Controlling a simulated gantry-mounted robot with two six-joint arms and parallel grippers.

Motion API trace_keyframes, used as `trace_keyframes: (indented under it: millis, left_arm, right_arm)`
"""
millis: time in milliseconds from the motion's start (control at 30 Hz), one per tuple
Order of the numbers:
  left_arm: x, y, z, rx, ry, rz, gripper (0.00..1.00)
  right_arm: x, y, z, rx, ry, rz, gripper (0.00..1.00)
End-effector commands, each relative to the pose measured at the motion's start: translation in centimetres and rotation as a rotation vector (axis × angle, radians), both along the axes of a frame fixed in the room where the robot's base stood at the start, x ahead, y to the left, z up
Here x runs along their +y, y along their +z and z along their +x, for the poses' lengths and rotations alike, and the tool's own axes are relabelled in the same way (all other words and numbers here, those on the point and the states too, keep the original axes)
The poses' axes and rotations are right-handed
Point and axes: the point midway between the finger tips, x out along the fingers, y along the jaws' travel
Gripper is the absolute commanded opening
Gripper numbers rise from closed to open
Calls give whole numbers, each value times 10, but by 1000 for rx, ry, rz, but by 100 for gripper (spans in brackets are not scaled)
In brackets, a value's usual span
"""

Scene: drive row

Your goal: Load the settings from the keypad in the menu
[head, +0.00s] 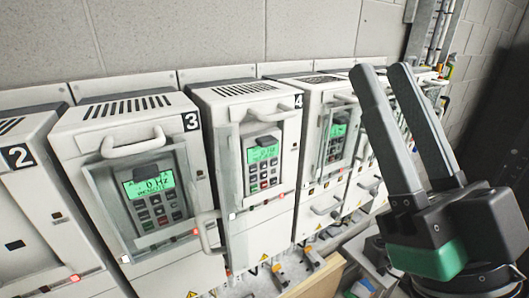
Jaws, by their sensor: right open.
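The drive marked 3 (70,137) carries a grey keypad (146,219) with a lit green screen reading "0 Hz" and a smaller line that seems to say REMOTE. The drive marked 4 (236,107) has a similar keypad (252,182) with a green screen whose text is too small to read surely. Another lit keypad (338,131) shows on the drive beyond. No menu is legible on any screen. My right gripper (379,72) is open and empty at the right, its fingers pointing up in front of the farther drives and apart from the keypads. My left gripper is out of view.
The drive marked 2 (17,180) stands at the left edge, with no lit screen visible. White handles (133,144) stick out from the drive fronts. Orange-and-grey items (280,276) and a wooden board (318,281) lie low in front. Space before drives 3 and 4 is clear.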

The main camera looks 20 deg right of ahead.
Motion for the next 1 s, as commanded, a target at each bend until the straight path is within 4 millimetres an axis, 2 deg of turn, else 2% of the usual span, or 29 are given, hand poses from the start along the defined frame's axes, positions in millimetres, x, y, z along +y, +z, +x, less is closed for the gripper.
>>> trace_keyframes:
  millis: [33, 200, 1000]
  left_arm:
    - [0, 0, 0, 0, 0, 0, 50]
    - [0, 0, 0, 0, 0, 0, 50]
    - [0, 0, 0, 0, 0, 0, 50]
  right_arm:
    - [0, 0, 0, 0, 0, 0, 30]
    - [0, 0, 0, 0, 0, 0, 0]
    - [0, 0, 0, 0, 0, 0, 0]
